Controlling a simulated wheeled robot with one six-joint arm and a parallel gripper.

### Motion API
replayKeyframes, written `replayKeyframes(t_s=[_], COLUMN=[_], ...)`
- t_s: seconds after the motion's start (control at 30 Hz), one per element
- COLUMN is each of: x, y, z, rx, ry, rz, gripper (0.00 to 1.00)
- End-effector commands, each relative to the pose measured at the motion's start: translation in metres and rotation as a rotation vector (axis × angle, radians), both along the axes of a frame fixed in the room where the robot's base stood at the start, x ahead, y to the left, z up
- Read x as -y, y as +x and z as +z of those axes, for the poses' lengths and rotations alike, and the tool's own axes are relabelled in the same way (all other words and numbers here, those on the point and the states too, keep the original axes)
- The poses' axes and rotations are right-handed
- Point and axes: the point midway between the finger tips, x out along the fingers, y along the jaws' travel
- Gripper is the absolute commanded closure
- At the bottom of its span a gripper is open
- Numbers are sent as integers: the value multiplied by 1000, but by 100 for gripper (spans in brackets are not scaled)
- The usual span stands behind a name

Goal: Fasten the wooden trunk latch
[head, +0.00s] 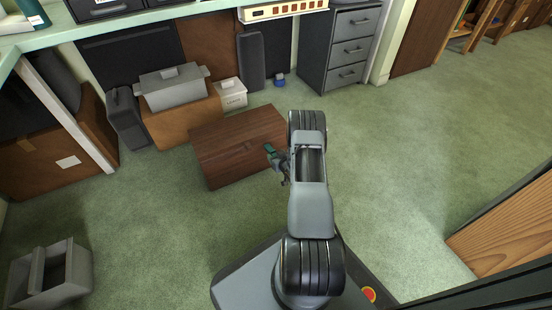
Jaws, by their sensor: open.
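The wooden trunk (228,150) is a dark brown box on the green carpet in the middle of the head view, and its lid looks down. My gripper (272,152) is at the trunk's right part, close to its front edge. The gripper is small in this view and partly beside my grey arm. It is open, and nothing shows between its fingers. Whether it touches the trunk cannot be told. The latch cannot be made out; the gripper and arm cover the right part of the trunk.
Behind the trunk stand a cardboard box (183,123) with a grey lidded container (173,88) on it, a small white box (231,94) and a drawer cabinet (345,48). A grey bin (48,277) stands at lower left. Carpet right of my arm is clear up to a wooden panel (505,238).

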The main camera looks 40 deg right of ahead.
Motion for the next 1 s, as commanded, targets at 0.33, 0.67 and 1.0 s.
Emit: replayKeyframes(t_s=[0.33,0.67,1.0], x=[1,1,1], y=[3,3,3], z=[-1,-1,-1], rx=[0,0,0], ry=[0,0,0], rz=[0,0,0], gripper=[45,73,100])
